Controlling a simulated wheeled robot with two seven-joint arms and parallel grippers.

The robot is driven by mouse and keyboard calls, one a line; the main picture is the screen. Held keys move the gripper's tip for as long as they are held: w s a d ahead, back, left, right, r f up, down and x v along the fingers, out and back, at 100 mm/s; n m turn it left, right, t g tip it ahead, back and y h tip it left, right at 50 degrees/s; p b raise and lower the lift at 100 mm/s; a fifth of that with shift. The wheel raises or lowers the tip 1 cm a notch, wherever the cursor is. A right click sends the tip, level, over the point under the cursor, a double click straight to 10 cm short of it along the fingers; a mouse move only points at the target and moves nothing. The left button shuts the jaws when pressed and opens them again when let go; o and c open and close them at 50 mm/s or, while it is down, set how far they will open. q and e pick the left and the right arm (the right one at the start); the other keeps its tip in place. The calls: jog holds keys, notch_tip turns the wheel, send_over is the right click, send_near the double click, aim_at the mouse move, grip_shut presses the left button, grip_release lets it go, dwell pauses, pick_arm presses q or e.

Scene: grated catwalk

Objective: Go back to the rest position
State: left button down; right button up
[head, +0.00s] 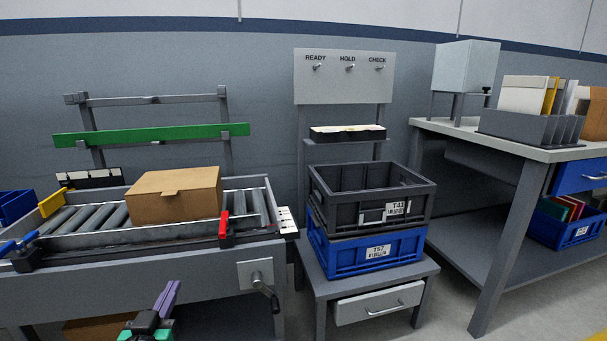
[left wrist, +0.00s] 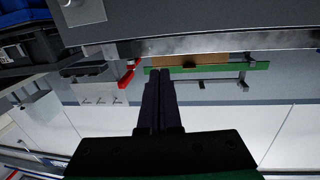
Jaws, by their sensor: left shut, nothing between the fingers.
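My left gripper (head: 168,296) shows at the bottom of the head view, with purple fingers, in front of the roller conveyor (head: 120,270) and below its level in the picture. In the left wrist view the two dark purple fingers (left wrist: 158,78) lie side by side, shut, with nothing between them. That view is upside down. My right gripper is in neither view.
A cardboard box (head: 174,194) sits on the conveyor's rollers. A crank handle (head: 264,284) sticks out of the conveyor's front. A grey crate (head: 372,220) is stacked on a blue crate (head: 366,252) on a small stand. A workbench (head: 470,138) stands at right.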

pick_arm(q)
jog(key=s+d+f+m+g+h, duration=0.1)
jog(key=s+d+f+g+h, duration=0.15)
jog(key=s+d+f, duration=0.5)
jog(key=s+d+f+m+g+h, duration=0.15)
jog(key=s+d+f+g, duration=0.25)
jog(key=f, duration=0.6)
jog(key=s+d+f+m+g+h, duration=0.1)
jog(key=s+d+f+g+h, duration=0.2)
jog(key=s+d+f, duration=0.45)
jog(key=s+a+g+y+p, duration=0.4)
jog(key=s+a+p, duration=1.4)
jog(key=p, duration=1.5)
jog(key=s+g, duration=0.2)
jog(key=g, duration=0.1)
jog(key=shift+s+f+y+p, duration=0.25)
jog(key=shift+y+p, duration=0.1)
jog(key=shift+y, duration=0.05)
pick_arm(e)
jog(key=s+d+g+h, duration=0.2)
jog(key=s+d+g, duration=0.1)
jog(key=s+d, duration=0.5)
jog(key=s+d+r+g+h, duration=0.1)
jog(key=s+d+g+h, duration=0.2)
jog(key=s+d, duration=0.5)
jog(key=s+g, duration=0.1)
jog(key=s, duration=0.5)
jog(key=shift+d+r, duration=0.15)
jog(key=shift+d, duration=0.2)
